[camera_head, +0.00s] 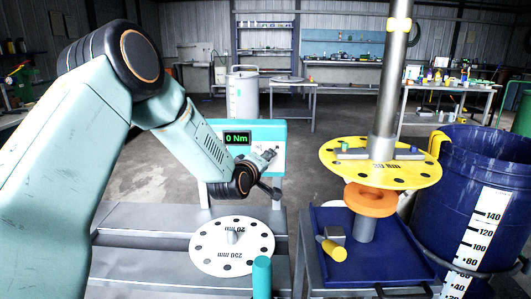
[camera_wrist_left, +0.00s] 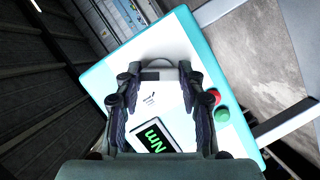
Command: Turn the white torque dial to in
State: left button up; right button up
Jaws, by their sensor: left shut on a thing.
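The torque panel (camera_head: 265,135) is a white box with a teal rim, and its display (camera_head: 237,138) reads 0 Nm in green. My left gripper (camera_head: 268,157) is in front of the panel's right part in the head view. In the left wrist view my left gripper (camera_wrist_left: 160,82) has a finger on each side of the white torque dial (camera_wrist_left: 165,92) and is shut on it. A grey arched edge shows at the dial's far side. The dial is mostly hidden by the gripper in the head view. My right gripper is not in view.
A red and a green button (camera_wrist_left: 221,114) sit beside the gripper on the panel. A white perforated disc (camera_head: 232,262) lies below it. To the right stand a yellow disc (camera_head: 335,160) on a steel shaft, a blue tray (camera_head: 400,262) and a blue drum (camera_head: 465,175).

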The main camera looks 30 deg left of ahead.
pick_arm(q)
jog(key=shift+r+m+p, duration=0.15)
jog(key=shift+m+p, duration=0.55)
jog(key=shift+p, duration=0.1)
jog(key=o, duration=1.2)
jog(key=shift+c, duration=0.2)
jog(key=shift+g, duration=0.3)
jog(key=v, duration=1.2)
jog(key=shift+d, duration=0.2)
